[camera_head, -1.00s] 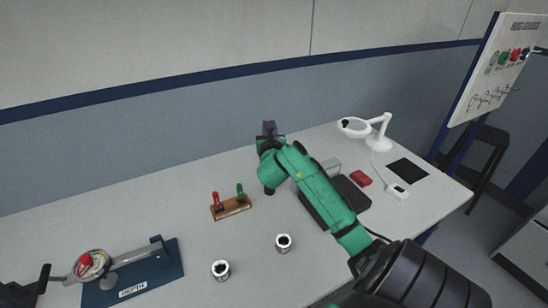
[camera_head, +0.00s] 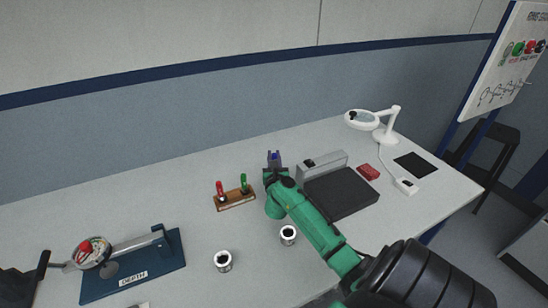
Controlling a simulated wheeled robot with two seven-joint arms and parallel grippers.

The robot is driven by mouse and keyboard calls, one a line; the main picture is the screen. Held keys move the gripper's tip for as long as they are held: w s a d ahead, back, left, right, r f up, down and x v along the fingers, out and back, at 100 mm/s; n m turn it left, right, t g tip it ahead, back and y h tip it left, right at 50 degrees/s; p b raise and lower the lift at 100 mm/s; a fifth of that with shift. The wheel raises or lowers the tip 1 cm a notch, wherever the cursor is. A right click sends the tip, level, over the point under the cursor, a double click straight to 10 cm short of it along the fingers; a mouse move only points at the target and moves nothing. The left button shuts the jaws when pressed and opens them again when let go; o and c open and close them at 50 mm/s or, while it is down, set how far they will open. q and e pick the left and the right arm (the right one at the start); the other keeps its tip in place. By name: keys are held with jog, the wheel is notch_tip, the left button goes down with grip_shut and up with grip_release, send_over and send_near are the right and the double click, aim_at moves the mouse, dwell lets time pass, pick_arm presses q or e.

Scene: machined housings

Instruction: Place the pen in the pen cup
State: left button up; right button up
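My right gripper (camera_head: 274,157) is small and far off at the end of my green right arm, over the table's back middle. Its fingertips look dark purple-blue. I cannot tell whether they are apart or hold something. No pen can be made out clearly, and I see no clear pen cup; my arm may hide part of the table.
A wooden rack (camera_head: 237,200) with red and green handles stands left of my arm. Two metal cylinders (camera_head: 223,260) (camera_head: 289,234) stand in front. A depth gauge base (camera_head: 160,277), dark pad (camera_head: 346,190), red block (camera_head: 368,172) and magnifier lamp (camera_head: 388,133) share the table.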

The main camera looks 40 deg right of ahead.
jog(key=shift+o, duration=1.4)
jog(key=shift+r, duration=0.25)
jog(key=v, duration=1.2)
jog(key=shift+b, duration=0.4)
